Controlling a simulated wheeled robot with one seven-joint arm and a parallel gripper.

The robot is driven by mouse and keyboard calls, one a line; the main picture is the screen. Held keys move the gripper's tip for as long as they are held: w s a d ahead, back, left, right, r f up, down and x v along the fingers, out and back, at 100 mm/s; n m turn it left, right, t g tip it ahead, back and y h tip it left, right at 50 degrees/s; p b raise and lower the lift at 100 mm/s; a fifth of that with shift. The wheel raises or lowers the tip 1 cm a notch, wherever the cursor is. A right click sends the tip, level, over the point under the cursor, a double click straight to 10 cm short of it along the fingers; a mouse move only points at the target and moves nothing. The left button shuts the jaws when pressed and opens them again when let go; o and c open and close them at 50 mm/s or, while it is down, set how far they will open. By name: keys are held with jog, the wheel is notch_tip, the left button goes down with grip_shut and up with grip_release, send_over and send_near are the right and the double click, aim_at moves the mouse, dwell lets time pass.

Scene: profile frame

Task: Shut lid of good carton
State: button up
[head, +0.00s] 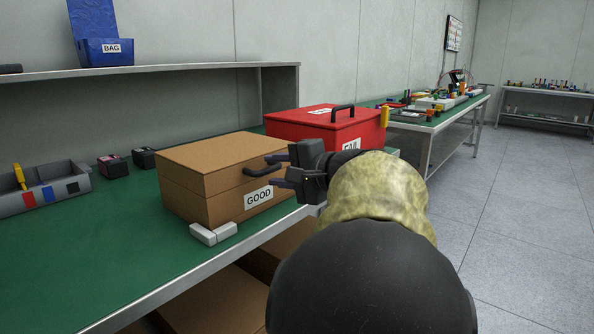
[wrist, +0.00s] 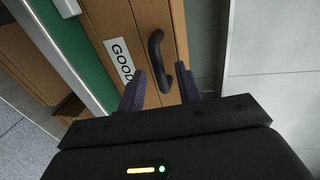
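The good carton (head: 208,197) is a brown box with a white GOOD label, standing on the green-topped table. Its lid (head: 215,151) lies flat on top and looks shut. A dark handle (head: 262,166) sits on its front; the handle also shows in the wrist view (wrist: 158,62).
A red box (head: 310,124) with a black handle stands right behind the carton. A white block (head: 213,234) lies at the carton's near corner. A grey tray (head: 45,190) and small dark boxes (head: 114,165) are at left. A shelf (head: 150,70) runs above.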

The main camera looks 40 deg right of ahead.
jog(key=p+v, duration=0.4)
jog(key=v, duration=1.3)
jog(key=shift+p, duration=0.3)
jog(key=w+a+f+n+g+y+p, duration=0.1)
jog(key=w+a+f+n+g+p, duration=0.1)
jog(key=w+a+f+g, duration=0.5)
jog(key=w+a+f+n+g+y+p, duration=0.1)
jog(key=w+a+f+n+g, duration=0.15)
jog(key=a+f, duration=0.45)
jog(key=a+f+n+g+h+p, duration=0.4)
jog(key=a+f+n, duration=0.8)
jog(key=a+f, duration=0.15)
notch_tip(320, 180, up, 38)
jog(key=p, duration=3.8)
jog(key=shift+w+a+r, duration=0.2)
jog(key=shift+a, duration=0.2)
